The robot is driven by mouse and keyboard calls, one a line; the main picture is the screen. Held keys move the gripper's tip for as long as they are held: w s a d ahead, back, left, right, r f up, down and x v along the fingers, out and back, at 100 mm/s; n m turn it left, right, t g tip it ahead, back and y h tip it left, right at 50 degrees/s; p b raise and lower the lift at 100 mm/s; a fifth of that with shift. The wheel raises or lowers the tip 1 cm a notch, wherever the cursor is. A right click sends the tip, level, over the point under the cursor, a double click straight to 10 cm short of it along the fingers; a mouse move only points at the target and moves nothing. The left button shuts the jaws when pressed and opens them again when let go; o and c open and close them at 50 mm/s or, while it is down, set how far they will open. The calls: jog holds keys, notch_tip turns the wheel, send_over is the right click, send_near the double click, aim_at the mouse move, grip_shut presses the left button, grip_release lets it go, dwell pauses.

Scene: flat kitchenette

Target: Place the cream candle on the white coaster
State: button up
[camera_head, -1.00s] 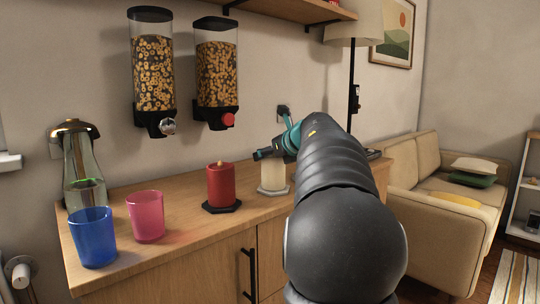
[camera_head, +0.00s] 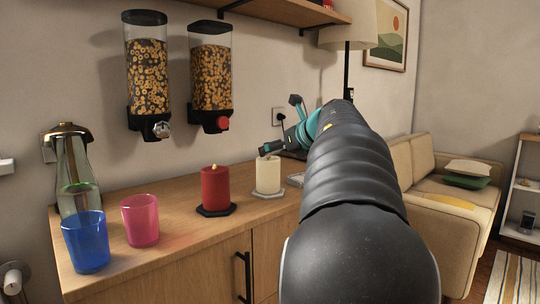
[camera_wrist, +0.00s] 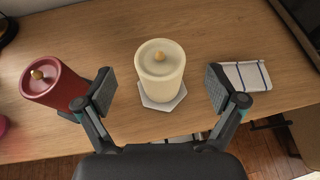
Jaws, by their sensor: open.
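The cream candle (camera_head: 268,173) stands upright on the white hexagonal coaster (camera_head: 268,195) on the wooden counter. In the wrist view the candle (camera_wrist: 160,65) is upper middle, and the pale coaster (camera_wrist: 163,105) shows around its base. My gripper (camera_head: 272,148) is near the top of the candle in the head view. In the wrist view my gripper (camera_wrist: 160,88) is open, its fingers spread left and right of the candle with clear gaps, touching nothing I can see.
A red candle (camera_head: 215,187) on a dark coaster (camera_head: 216,211) stands left of the cream candle, close to my left finger in the wrist view. A striped cloth (camera_wrist: 246,75) lies right. Pink (camera_head: 140,220) and blue (camera_head: 86,242) cups stand farther left. Cereal dispensers (camera_head: 211,80) hang above.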

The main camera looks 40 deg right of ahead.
jog(key=shift+v, duration=2)
jog(key=w+a+r+m+t+h, duration=0.2)
jog(key=a+r+m+t+h, duration=0.3)
jog(key=a+m, duration=0.85)
jog(key=s+a+f+m+g+y, duration=0.2)
jog(key=s+a+f+m+g, duration=0.2)
jog(key=s+a+f+m, duration=0.3)
jog(key=s+a+f+m+g+y, duration=0.2)
jog(key=s+a+f+m+g, duration=0.2)
jog(key=f, duration=1.2)
jog(key=s+a+f+m+g+y, duration=0.2)
jog(key=s+a+f+m+g, duration=0.2)
jog(key=s+a+f+m, duration=0.6)
notch_tip(320, 180, down, 2)
jog(key=shift+s+a+f, duration=0.1)
jog(key=shift+s+a, duration=0.3)
jog(key=shift+s, duration=0.2)
jog(key=shift+m, duration=0.25)
